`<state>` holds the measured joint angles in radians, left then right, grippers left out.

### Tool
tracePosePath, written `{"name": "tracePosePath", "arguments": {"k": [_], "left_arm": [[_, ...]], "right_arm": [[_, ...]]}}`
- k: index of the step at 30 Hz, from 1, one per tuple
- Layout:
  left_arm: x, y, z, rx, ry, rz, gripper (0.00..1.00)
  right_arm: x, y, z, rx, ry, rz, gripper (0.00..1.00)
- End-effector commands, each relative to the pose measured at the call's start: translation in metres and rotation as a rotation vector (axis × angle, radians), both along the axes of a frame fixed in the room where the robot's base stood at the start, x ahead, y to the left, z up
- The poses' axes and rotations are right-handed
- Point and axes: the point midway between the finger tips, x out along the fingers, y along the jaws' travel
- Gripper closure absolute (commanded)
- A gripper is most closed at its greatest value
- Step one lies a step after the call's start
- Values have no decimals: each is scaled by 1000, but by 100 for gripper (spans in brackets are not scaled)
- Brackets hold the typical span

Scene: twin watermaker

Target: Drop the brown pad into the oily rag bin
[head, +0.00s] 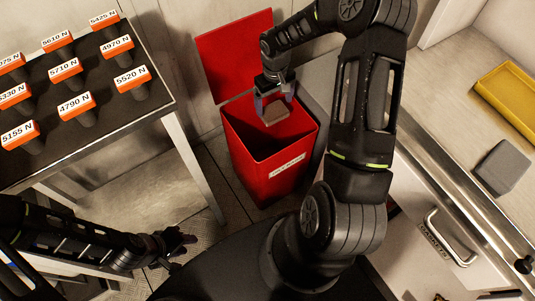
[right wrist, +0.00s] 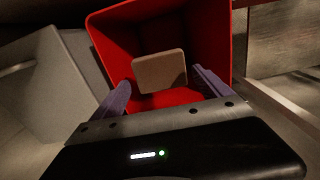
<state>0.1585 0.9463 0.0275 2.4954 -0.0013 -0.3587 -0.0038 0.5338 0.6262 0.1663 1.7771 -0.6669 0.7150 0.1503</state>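The oily rag bin (head: 270,175) is a red square bin on the floor, its red lid (head: 235,55) standing open at the back. The brown pad (head: 277,116) shows inside the bin's mouth, just past the fingertips of my right gripper (head: 274,100). In the right wrist view, the pad (right wrist: 159,71) lies beyond the purple fingers (right wrist: 160,88), with small gaps on both sides, against the red bin inside (right wrist: 112,50). The right gripper looks open; I cannot tell whether the pad is falling or resting. My left gripper (head: 182,243) is low at the left, away from the bin.
A dark-topped table (head: 100,125) with several orange-labelled posts stands at the left. At the right, a counter (head: 450,95) carries a yellow tray (head: 510,95) and a grey block (head: 502,167), above a drawer with a handle (head: 448,238). A wall is behind the bin.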

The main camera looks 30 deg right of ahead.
Motion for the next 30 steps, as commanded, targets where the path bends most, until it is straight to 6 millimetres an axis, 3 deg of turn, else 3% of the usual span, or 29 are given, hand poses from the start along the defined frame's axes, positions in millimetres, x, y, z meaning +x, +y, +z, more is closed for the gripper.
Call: {"name": "tracePosePath", "arguments": {"k": [4,14,25,30], "left_arm": [[0,0,0,0,0,0,67],[0,0,1,0,0,0,67],[0,0,6,0,0,0,67],[0,0,7,0,0,0,67]], "right_arm": [[0,0,0,0,0,0,0],[0,0,5,-1,-1,0,0],[1,0,60,-1,-3,-1,0],[0,0,76,-1,-1,0,0]]}}
